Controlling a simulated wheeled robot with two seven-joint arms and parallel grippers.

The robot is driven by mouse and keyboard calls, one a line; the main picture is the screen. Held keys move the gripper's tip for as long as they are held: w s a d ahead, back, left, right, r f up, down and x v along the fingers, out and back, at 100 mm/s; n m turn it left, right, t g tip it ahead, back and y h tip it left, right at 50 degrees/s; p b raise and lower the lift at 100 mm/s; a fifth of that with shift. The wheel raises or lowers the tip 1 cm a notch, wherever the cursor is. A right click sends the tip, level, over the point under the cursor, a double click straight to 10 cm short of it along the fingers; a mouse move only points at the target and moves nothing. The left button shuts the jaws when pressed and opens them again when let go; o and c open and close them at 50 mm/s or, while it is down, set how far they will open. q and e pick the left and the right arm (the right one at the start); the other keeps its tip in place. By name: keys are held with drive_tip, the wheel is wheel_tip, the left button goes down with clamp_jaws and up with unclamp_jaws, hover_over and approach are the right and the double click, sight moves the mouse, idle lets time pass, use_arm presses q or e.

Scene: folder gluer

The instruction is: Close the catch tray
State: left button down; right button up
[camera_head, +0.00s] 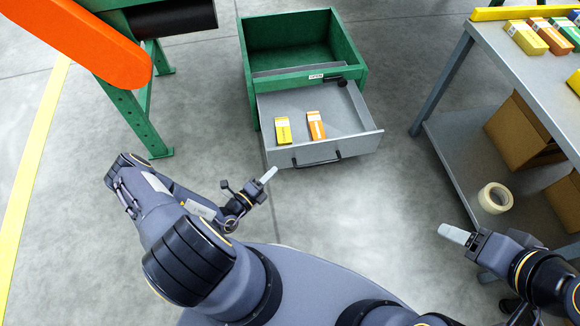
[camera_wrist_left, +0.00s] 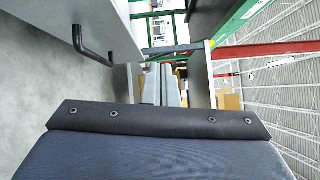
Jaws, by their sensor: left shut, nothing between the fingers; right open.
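The catch tray (camera_head: 355,140) is a grey drawer standing out of a green cabinet (camera_head: 262,62). A yellow carton (camera_head: 283,130) and an orange carton (camera_head: 316,125) stand in it. Its front panel has a dark bar handle (camera_head: 317,161), which also shows at upper left in the left wrist view (camera_wrist_left: 92,48). My left gripper (camera_head: 269,174) is shut and empty, just in front of the tray's left front corner; I cannot tell whether it touches. Its fingers show in the left wrist view (camera_wrist_left: 161,84). My right gripper (camera_head: 455,234) is open and empty, away to the right.
A grey table (camera_head: 520,62) with several cartons stands at right. Its lower shelf (camera_head: 465,165) holds a tape roll (camera_head: 495,198) and cardboard boxes (camera_head: 522,135). A green machine frame (camera_head: 138,115) with an orange guard (camera_head: 75,40) is at upper left. The floor before the tray is clear.

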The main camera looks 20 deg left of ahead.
use_arm(q)
wheel_tip(320, 180, down, 6)
drive_tip(key=s+n+y, duration=0.1)
drive_tip(key=n+y, duration=0.1)
drive_tip(key=n, duration=0.1)
drive_tip(key=b, duration=0.4)
approach(292, 148)
drive_tip(key=w+d, duration=0.1)
drive_tip(key=d, duration=0.3)
drive_tip(key=shift+n+y, duration=0.3)
drive_tip(key=w, duration=0.1)
drive_tip(key=w+a, duration=0.1)
drive_tip(key=w+b, duration=0.1)
drive_tip(key=shift+w+a, duration=0.65)
drive_tip(key=shift+w, duration=0.1)
drive_tip(key=shift+r, duration=0.1)
use_arm(e)
wheel_tip(292, 148, down, 6)
drive_tip(key=shift+s+f, duration=0.15)
drive_tip(key=shift+s, duration=0.2)
